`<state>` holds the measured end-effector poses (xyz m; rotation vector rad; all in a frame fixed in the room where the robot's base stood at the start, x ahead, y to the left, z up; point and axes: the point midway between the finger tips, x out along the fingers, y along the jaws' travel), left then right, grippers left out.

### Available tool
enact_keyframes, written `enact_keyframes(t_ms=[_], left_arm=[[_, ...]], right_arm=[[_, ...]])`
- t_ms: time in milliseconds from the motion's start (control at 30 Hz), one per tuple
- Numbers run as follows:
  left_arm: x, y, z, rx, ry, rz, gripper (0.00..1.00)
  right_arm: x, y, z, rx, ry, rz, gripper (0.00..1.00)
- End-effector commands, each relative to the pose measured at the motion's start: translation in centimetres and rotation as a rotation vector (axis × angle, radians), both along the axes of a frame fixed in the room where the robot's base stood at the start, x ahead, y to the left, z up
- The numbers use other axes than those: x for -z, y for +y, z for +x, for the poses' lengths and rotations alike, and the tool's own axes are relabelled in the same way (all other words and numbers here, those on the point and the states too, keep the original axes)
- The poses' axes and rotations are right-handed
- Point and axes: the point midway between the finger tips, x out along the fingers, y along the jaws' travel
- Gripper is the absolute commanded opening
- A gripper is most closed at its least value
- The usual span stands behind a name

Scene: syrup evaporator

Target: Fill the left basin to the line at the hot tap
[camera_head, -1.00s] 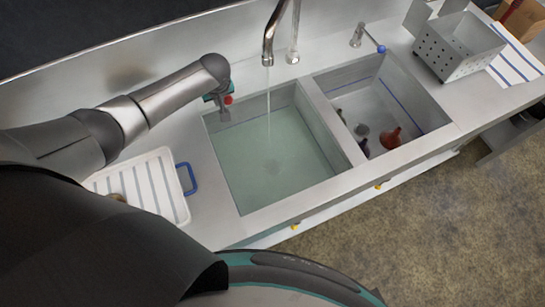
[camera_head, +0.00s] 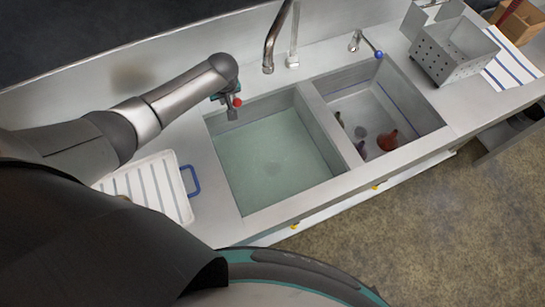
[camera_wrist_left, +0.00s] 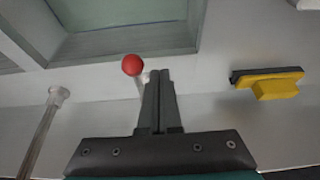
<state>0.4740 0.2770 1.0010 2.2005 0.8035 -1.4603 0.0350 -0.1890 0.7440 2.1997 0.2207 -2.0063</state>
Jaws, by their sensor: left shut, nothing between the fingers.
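The left basin (camera_head: 275,160) holds greenish water with a flat surface. I cannot make out a fill line on its walls. The spout (camera_head: 272,45) hangs over the back of this basin, and no stream shows under it. The hot tap's red knob (camera_head: 238,102) is at the basin's back left corner; it also shows in the left wrist view (camera_wrist_left: 132,65). My left gripper (camera_head: 232,113) is shut and empty, right beside the knob. In the left wrist view its closed fingers (camera_wrist_left: 160,75) are just right of the knob. My right gripper is not in view.
The right basin (camera_head: 430,115) has a blue line and several small objects, one a red flask (camera_head: 388,140). A blue-knobbed tap (camera_head: 378,55) stands behind it. A perforated metal box (camera_head: 445,62) is at right. A striped tray (camera_head: 180,205) lies at left. A yellow-and-black item (camera_wrist_left: 270,85) shows in the wrist view.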

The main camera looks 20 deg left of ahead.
Motion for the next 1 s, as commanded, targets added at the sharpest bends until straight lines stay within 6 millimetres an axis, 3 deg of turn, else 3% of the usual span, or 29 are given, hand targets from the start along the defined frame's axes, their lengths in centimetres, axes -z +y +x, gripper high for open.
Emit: enact_keyframes(t_ms=[167,600,1000], left_arm=[[-2.1,0.3,-0.3,-0.001,0.0,0.0,0.0],[-5.8,1.0,-0.8,0.0,-0.001,-0.001,0.0],[-6.2,1.1,-0.9,0.0,0.001,0.001,0.0]], right_arm=[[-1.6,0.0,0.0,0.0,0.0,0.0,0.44],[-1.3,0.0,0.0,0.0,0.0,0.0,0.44],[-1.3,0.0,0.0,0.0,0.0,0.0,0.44]])
